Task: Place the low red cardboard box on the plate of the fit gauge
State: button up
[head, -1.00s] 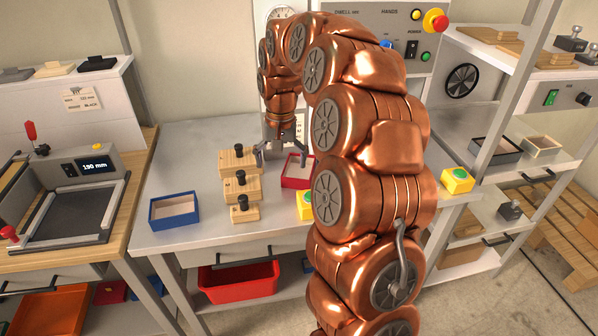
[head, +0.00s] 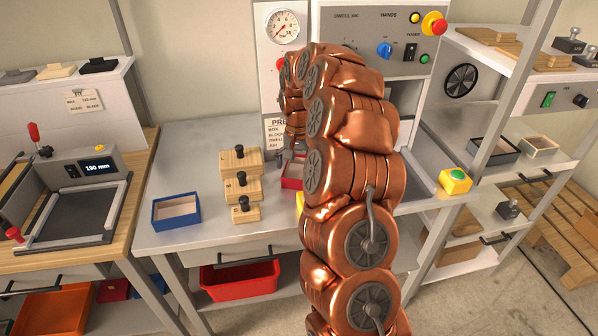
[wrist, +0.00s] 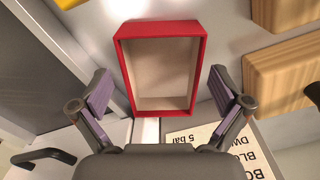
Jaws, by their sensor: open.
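The low red cardboard box (wrist: 160,28) is open-topped with a pale lining. In the head view only part of the red box (head: 291,183) shows on the steel table, behind my arm. In the wrist view my gripper (wrist: 162,95) is open, with one finger on each side of the red box and gaps between them; its height over the box is unclear. In the head view the gripper is mostly hidden behind my arm. The fit gauge (head: 85,165) stands on the wooden bench at left, its display reading 190 mm. Its dark plate (head: 78,213) is bare.
Wooden blocks with black knobs (head: 241,184) stand just left of the red box. A blue box (head: 175,211) is at the table's left. A press panel (head: 385,50) rises behind. A yellow button box (head: 455,181) sits at the right edge. A red bin (head: 240,280) is below.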

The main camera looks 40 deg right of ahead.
aim_at(298, 174)
notch_tip(298, 174, down, 3)
jog(key=shift+f+p, duration=0.15)
jog(key=shift+p, duration=0.3)
jog(key=shift+c, duration=0.2)
jog(key=c, duration=1)
jog(key=shift+a, duration=0.1)
